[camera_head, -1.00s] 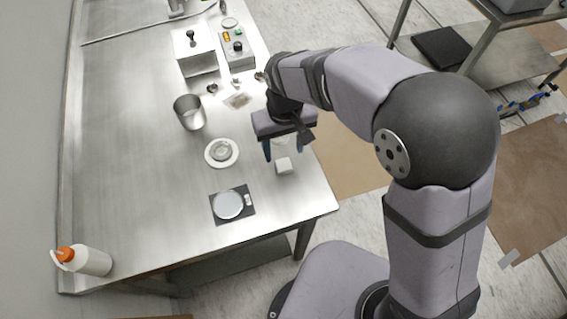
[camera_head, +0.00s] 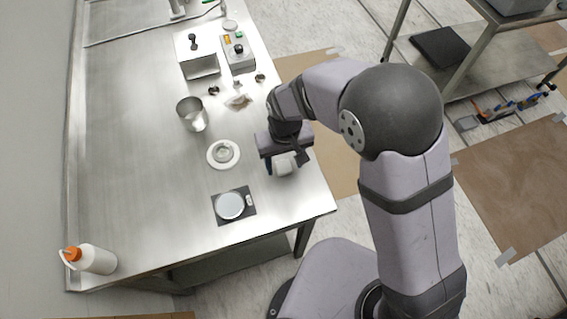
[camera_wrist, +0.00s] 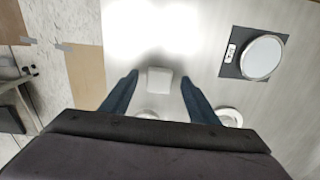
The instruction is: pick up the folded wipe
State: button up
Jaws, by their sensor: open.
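The folded wipe (camera_wrist: 159,80) is a small white square lying on the steel table. In the wrist view it sits between my two open fingers, with a gap on each side. My gripper (camera_wrist: 158,92) is open and empty, pointing down over the wipe. In the head view the wipe (camera_head: 284,164) shows partly, just below my gripper (camera_head: 283,168), whose body hides the rest. I cannot tell the exact height of the fingertips above the table.
The table's right edge is close.

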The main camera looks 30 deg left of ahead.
aim_at(284, 169)
jog(key=shift+f, duration=0.9)
jog(key=c, duration=1.1)
jog(key=shift+r, duration=0.15)
notch_tip(284, 169, up, 10)
jog(key=shift+f+b, duration=0.1)
jog(key=shift+b, duration=1.05)
